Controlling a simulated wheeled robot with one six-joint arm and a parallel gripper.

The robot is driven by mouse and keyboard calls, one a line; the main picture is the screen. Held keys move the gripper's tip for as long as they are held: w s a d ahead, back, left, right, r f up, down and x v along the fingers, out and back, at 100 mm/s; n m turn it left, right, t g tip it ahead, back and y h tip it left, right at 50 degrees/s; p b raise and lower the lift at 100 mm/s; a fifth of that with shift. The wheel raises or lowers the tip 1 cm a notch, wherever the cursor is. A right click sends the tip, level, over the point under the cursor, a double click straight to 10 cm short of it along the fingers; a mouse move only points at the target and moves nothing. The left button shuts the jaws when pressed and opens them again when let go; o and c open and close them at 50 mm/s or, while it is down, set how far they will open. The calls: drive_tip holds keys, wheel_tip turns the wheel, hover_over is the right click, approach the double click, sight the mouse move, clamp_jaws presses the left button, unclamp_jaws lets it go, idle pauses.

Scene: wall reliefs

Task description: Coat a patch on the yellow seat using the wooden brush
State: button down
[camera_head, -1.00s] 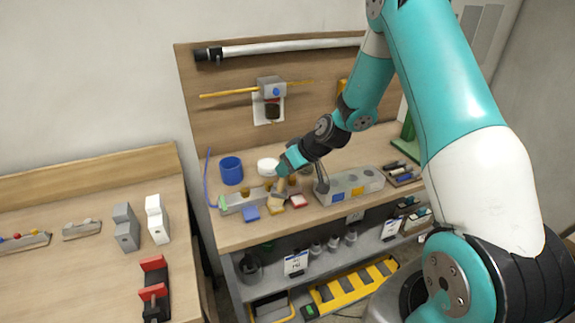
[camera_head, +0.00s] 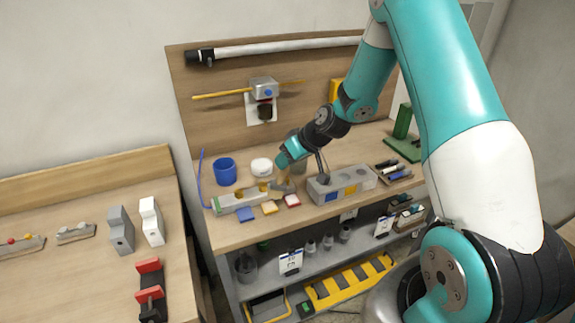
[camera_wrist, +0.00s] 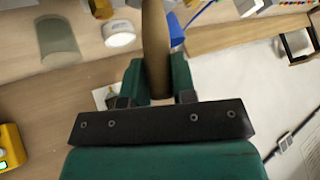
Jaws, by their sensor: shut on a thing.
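The yellow seat (camera_head: 269,208) is a small square pad near the front edge of the back workbench, between a blue pad (camera_head: 246,214) and a red pad (camera_head: 292,200). My gripper (camera_head: 285,167) is above and behind it, shut on the wooden brush (camera_head: 283,185). In the wrist view the brush handle (camera_wrist: 155,45) stands between the green fingers (camera_wrist: 156,85). The brush's lower end is apart from the yellow seat, behind it and slightly right in the head view. Whether the seat bears a coated patch is too small to tell.
A grey holed block (camera_head: 341,185) stands right of the pads, and a grey holder (camera_head: 238,203) stands left. A blue cup (camera_head: 225,172) and white round tub (camera_head: 262,166) stand behind. A separate bench (camera_head: 80,265) at left holds grey and white blocks.

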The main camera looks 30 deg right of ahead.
drive_tip(key=shift+w+r, duration=0.1)
drive_tip(key=shift+r, duration=0.4)
drive_tip(key=shift+r+p, duration=1.45)
drive_tip(key=shift+r, duration=0.65)
